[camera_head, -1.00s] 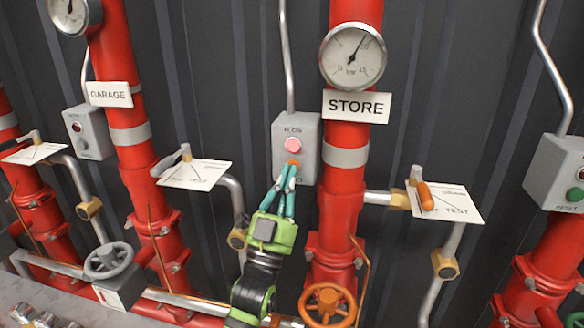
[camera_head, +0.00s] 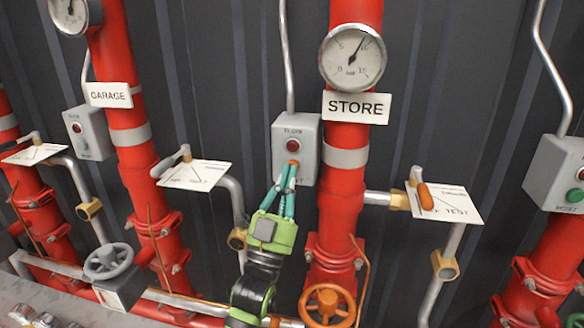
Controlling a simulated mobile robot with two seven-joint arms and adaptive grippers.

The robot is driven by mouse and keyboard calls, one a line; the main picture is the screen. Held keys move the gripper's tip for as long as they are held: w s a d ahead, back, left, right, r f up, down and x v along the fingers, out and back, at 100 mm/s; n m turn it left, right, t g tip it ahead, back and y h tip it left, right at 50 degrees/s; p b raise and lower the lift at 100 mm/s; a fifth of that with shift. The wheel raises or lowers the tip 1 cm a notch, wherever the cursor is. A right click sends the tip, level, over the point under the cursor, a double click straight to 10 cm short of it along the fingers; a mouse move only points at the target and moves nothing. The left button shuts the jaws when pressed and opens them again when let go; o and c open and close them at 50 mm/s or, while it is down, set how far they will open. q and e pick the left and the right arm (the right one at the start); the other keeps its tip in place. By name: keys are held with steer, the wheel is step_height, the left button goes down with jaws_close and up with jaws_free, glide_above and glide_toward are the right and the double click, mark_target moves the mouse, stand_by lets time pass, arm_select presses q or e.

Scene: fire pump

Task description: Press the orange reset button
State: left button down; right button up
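The orange reset button (camera_head: 293,164) is on the lower front of a grey box beside the STORE pipe. Only its upper part shows above my fingertips. A dark red lamp (camera_head: 293,146) sits above it on the same grey box (camera_head: 309,134). My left gripper (camera_head: 287,180) comes up from below, with its teal fingers close together and their tips at the button. The tips appear to touch it, but the contact is partly hidden. I see nothing held between the fingers. My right gripper is not in view.
The red STORE pipe (camera_head: 345,206) stands just right of the box, with an orange handwheel (camera_head: 327,305) low down. A white plate with an orange lever (camera_head: 425,196) is to the right. Another plate with a grey lever (camera_head: 185,154) is to the left.

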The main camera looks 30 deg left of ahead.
arm_select(q)
steer(key=shift+s+d, duration=0.2)
steer(key=shift+s, duration=0.45)
steer(key=s, duration=0.2)
steer(key=s+d+p, duration=0.1)
steer(key=s, duration=0.2)
steer(key=shift+d, duration=0.1)
